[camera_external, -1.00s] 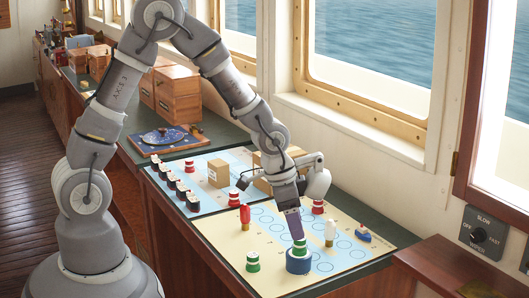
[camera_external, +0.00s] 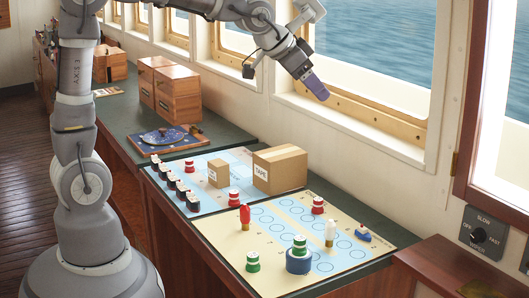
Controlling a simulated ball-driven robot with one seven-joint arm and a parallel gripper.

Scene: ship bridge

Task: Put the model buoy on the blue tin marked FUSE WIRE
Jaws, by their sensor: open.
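A green-and-white striped model buoy (camera_external: 300,243) sits upright on top of a round blue tin (camera_external: 298,263) near the front of the yellow chart. The tin's marking is too small to read. A second green-and-white buoy (camera_external: 252,262) stands on the chart to the left of the tin. My gripper (camera_external: 318,90) is open and empty, raised in front of the window, well above and apart from the buoy and tin.
Red-and-white buoys (camera_external: 318,205), a red-topped piece (camera_external: 245,215), a white piece (camera_external: 330,233) and a small blue boat (camera_external: 363,234) stand on the chart. Behind are a carton marked TAPE (camera_external: 280,170), a smaller box (camera_external: 218,173) and several dark pieces (camera_external: 180,188).

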